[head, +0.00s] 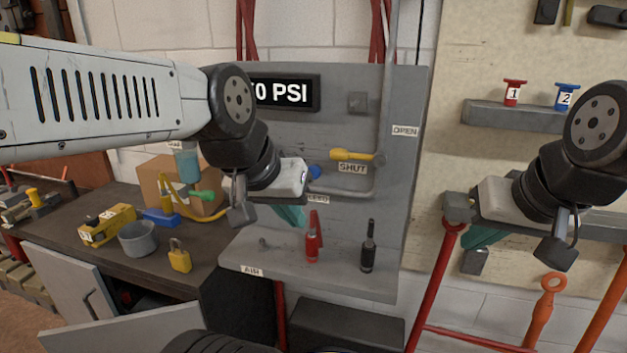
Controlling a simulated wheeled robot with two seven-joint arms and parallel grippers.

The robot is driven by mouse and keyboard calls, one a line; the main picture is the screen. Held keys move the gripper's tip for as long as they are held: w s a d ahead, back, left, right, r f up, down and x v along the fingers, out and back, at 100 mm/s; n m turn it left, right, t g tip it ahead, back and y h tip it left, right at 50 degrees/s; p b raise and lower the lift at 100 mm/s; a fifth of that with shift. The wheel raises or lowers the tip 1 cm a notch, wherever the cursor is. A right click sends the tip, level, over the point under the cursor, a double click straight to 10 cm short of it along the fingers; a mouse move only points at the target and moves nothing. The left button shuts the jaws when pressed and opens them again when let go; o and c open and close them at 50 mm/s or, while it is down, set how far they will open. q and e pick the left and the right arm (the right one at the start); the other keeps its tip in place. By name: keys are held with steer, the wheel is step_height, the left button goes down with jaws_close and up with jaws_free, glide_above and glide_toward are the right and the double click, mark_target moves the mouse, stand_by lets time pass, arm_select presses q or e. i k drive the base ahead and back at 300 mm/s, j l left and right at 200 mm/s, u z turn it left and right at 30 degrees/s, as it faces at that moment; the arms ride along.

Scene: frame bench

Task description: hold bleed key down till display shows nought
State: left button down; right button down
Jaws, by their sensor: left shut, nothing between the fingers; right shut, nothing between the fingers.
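The display (305,92) on the grey panel reads "0 PSI" at its end; my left arm hides its left part, so the full number cannot be read. A blue round key (315,172) sits above a partly covered label (318,199) ending in "EED". My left gripper (296,218) is shut and empty, its teal fingers in front of the panel, below and left of the blue key. Its white body partly covers the key's left side; I see no finger on the key. My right gripper (478,242) is shut and empty, well to the right, by the red stand.
A yellow lever (352,155) lies level above the SHUT label. Red (312,245) and black (368,250) upright tools stand on the panel's ledge. A bench (75,240) with padlock and cup is at left. Right of the panel is a shelf (500,115).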

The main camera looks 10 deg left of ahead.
mark_target(315, 170)
steer(key=k+j+u, duration=0.1)
steer(key=u, duration=0.3)
steer(key=l+u, duration=0.25)
steer(key=k+l+u, duration=0.2)
steer(key=l, duration=0.25)
steer(key=k+l+u, duration=0.1)
steer(key=l+u, duration=0.15)
steer(key=l, duration=0.1)
